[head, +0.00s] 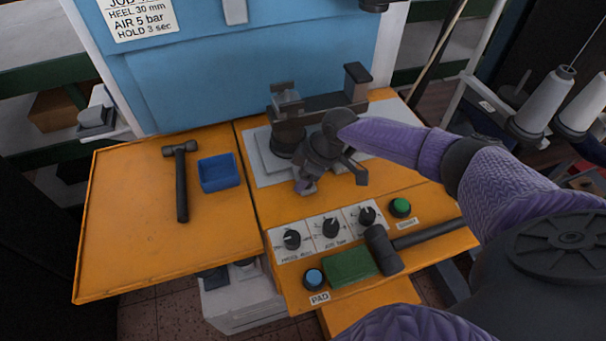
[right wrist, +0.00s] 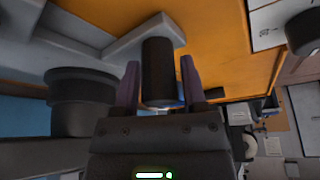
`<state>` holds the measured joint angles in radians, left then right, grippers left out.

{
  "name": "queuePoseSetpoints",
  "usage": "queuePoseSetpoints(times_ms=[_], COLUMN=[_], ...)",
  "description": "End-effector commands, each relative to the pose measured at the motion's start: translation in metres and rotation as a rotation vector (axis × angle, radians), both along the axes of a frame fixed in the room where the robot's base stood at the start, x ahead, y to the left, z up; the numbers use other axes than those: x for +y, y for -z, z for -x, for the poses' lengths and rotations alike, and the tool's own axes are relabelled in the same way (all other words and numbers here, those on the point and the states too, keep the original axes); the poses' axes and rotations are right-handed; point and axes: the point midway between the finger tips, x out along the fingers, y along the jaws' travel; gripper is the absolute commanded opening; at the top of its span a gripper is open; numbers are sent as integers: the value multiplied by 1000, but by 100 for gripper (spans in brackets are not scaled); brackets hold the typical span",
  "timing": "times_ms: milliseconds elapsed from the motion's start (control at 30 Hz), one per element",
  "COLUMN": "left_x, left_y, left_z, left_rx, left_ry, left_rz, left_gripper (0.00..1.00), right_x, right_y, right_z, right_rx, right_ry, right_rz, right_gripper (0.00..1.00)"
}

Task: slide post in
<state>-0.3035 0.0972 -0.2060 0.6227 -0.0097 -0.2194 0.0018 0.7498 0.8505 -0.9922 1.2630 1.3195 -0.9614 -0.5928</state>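My right gripper (right wrist: 160,75) is in the right wrist view, with one purple-grey finger on each side of a dark upright cylinder, the post (right wrist: 160,70). In the head view the right gripper (head: 330,180) is low over the grey plate (head: 265,172), just right of the dark fixture (head: 284,138). My arm and gripper hide the post there. My left gripper is not in view.
A hammer (head: 181,185) and a blue tray (head: 220,172) lie on the orange table's left side. In front are a knob panel (head: 330,228), a green pad (head: 350,266), a mallet (head: 384,250) and a green button (head: 400,207). Thread cones (head: 548,100) stand at right.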

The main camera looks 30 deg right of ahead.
Motion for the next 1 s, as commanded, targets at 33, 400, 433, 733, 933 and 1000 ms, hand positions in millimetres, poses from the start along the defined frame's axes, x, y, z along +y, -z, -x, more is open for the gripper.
queuePoseSetpoints(times_ms=[33, 400, 433, 733, 933, 1000], left_x=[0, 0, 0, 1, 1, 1], left_y=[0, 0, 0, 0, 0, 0], left_z=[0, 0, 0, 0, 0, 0], left_rx=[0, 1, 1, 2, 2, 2], left_ry=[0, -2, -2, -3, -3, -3], left_rz=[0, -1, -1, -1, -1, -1], left_gripper=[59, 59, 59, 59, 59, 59], right_x=[0, 0, 0, 0, 0, 0], right_y=[0, 0, 0, 0, 0, 0], right_z=[0, 0, 0, 0, 0, 0], right_rx=[0, 0, 0, 0, 0, 0], right_ry=[0, 0, 0, 0, 0, 0], right_rz=[0, 0, 0, 0, 0, 0], right_gripper=[41, 0, 0, 0, 0, 0])
